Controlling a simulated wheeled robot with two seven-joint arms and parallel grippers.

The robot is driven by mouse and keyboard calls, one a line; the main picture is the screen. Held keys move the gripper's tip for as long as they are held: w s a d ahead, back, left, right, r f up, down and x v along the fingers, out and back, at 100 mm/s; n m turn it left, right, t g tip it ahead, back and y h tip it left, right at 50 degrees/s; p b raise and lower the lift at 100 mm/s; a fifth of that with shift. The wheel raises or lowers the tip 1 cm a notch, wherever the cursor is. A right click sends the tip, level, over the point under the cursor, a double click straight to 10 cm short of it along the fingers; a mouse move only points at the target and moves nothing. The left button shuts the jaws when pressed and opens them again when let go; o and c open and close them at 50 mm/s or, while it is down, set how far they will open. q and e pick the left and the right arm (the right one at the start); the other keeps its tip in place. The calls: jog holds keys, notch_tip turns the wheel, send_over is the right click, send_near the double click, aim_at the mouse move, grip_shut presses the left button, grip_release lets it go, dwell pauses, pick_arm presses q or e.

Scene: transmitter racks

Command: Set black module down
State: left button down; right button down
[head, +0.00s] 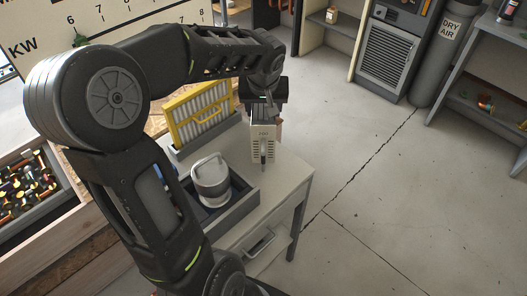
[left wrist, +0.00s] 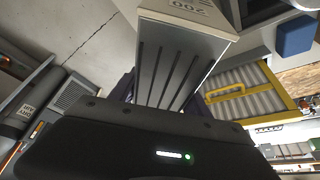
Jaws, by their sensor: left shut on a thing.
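My left gripper (head: 264,104) is shut on a box-shaped module (head: 263,145). In the head view the module shows a pale cream face with vent slots and a dark handle-like part low on it. In the left wrist view the module (left wrist: 178,55) shows a grey slotted side and a pale end with printed digits. The fingertips are mostly hidden by the wrist and module. My right gripper is not in view.
A white lidded canister (head: 211,181) stands in a grey tray on the cabinet. A yellow-framed filter (head: 202,113) stands behind it and shows in the left wrist view (left wrist: 250,92). A bin of small parts (head: 28,190) is at left. The cabinet top's right side is bare.

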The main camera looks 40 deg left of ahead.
aim_at(263, 114)
pick_arm(q)
jog(key=shift+f, duration=2.7)
jog(key=shift+f, duration=0.1)
jog(key=shift+f, duration=1.8)
jog(key=shift+f, duration=0.2)
jog(key=c, duration=0.5)
grip_release()
jog(key=shift+r, duration=0.1)
jog(key=shift+s+d+r, duration=0.1)
jog(key=shift+s+r, duration=0.05)
jog(key=shift+r, duration=0.35)
jog(key=v, duration=1.1)
jog(key=shift+s+d, duration=0.1)
